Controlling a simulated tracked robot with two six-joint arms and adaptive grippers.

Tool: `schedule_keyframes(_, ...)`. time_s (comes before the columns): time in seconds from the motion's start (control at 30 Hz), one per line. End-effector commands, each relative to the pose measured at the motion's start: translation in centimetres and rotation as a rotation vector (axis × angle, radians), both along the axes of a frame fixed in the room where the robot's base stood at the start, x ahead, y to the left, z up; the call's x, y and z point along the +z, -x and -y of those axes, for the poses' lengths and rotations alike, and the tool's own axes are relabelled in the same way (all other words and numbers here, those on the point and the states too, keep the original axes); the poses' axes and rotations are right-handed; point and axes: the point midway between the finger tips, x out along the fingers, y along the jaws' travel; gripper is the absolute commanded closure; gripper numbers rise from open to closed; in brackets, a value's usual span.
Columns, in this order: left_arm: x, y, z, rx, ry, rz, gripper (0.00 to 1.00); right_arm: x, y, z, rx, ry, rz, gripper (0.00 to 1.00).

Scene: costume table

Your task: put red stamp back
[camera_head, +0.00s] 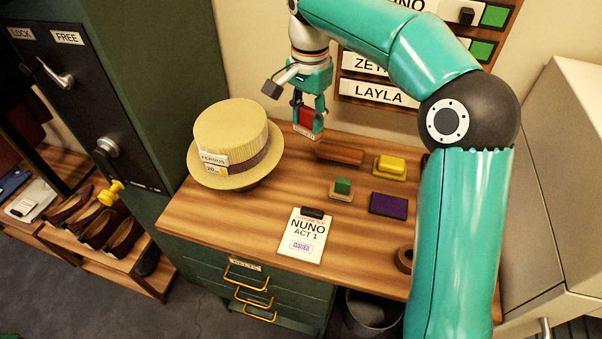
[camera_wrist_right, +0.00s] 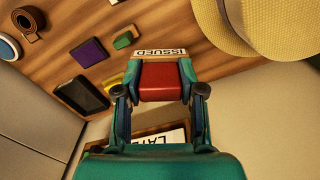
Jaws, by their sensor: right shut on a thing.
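My right gripper (camera_head: 308,118) is shut on the red stamp (camera_head: 305,114) and holds it above the back edge of the table, right of the straw hat. In the right wrist view the red stamp (camera_wrist_right: 160,82) sits between both fingers, with an "ISSUED" label on its end. A low brown wooden block (camera_head: 340,154) lies on the table, below and right of the held stamp. A yellow stamp (camera_head: 389,167) and a green stamp (camera_head: 342,187) stand on the table. A purple pad (camera_head: 388,205) lies right of the green stamp. My left gripper is not in view.
The straw hat (camera_head: 232,135) stands at the table's left. A clipboard (camera_head: 306,237) reading "NUNO ACT 1" lies near the front. A name board (camera_head: 378,93) hangs on the wall behind.

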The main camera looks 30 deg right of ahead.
Motion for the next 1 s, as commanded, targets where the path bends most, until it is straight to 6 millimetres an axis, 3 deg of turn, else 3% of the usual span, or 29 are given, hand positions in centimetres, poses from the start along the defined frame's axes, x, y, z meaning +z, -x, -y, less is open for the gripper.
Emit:
schedule_keyframes(0.3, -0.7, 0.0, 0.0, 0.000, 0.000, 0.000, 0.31, -8.2, 0.1, 0.1, -0.002, -0.001, -0.009, 0.83)
schedule_keyframes(0.5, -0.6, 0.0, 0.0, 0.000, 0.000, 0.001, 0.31, -12.7, 0.1, 0.1, -0.001, 0.000, -0.007, 0.83)
schedule_keyframes(0.77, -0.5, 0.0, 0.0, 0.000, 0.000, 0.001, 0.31, -14.9, -0.1, 0.0, -0.001, 0.000, -0.002, 0.83)
schedule_keyframes(1.0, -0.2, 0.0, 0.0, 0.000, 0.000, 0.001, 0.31, -18.1, 0.0, 0.0, 0.001, 0.000, -0.006, 0.83)
